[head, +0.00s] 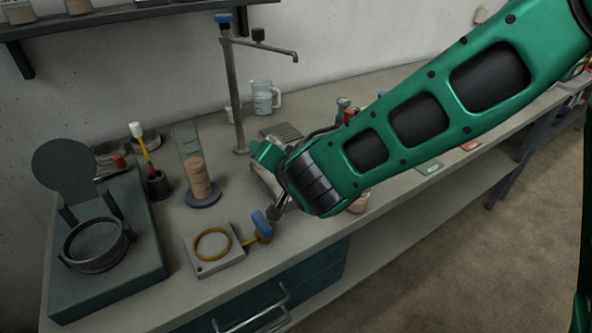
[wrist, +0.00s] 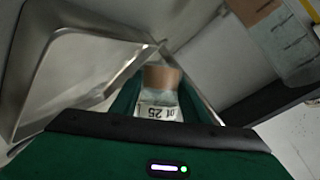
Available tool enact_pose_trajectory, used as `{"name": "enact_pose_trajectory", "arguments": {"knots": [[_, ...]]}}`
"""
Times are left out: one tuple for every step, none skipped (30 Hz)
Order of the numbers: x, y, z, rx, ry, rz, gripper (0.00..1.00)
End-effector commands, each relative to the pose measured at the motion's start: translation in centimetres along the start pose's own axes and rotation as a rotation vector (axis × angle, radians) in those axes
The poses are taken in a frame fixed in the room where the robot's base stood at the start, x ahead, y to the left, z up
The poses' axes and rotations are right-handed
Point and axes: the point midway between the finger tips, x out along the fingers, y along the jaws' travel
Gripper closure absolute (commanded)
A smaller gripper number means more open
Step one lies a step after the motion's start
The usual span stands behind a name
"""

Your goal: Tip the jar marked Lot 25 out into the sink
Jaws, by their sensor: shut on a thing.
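In the wrist view my gripper (wrist: 162,90) is shut on a small clear jar (wrist: 160,98) with brown contents. Its white label (wrist: 158,112) shows upside down and reads "ot 25", the rest being covered. The steel sink (wrist: 75,62) lies just left of the jar in the wrist view. In the head view my arm comes in from the upper right, and my gripper (head: 266,158) is partly hidden behind its wrist. The held jar is not visible there, and the sink (head: 257,184) is mostly covered.
A tall tap (head: 238,95) stands behind my gripper. A glass cylinder with brown contents (head: 199,178), a plate with a brass ring (head: 213,246) and a green-based device (head: 105,285) stand to the left. A clear jug (head: 264,97) is at the back.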

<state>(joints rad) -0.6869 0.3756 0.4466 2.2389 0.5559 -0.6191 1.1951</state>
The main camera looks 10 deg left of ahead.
Motion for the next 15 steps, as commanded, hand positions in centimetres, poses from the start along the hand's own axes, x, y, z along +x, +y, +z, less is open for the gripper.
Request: {"name": "enact_pose_trajectory", "arguments": {"knots": [[0.02,0.01,0.01,0.006,0.0,-0.003,0.82],[0.03,0.02,0.03,0.009,-0.001,-0.004,0.82],[0.05,0.01,0.06,0.014,-0.002,-0.007,0.82],[0.06,0.0,0.09,0.017,-0.003,-0.009,0.82],[0.07,-0.01,0.14,0.021,-0.004,-0.011,0.82],[0.09,-0.03,0.19,0.026,-0.005,-0.013,0.82],[0.1,-0.03,0.23,0.029,-0.006,-0.015,0.82],[0.12,-0.04,0.27,0.033,-0.007,-0.016,0.82],[0.14,-0.05,0.32,0.038,-0.008,-0.018,0.82],[0.16,-0.06,0.37,0.042,-0.009,-0.02,0.82],[0.17,-0.09,0.42,0.045,-0.01,-0.022,0.82],[0.19,-0.13,0.48,0.05,-0.012,-0.025,0.82],[0.21,-0.15,0.52,0.054,-0.012,-0.027,0.82],[0.22,-0.18,0.55,0.057,-0.013,-0.029,0.82],[0.25,-0.21,0.61,0.062,-0.014,-0.031,0.82]]}}
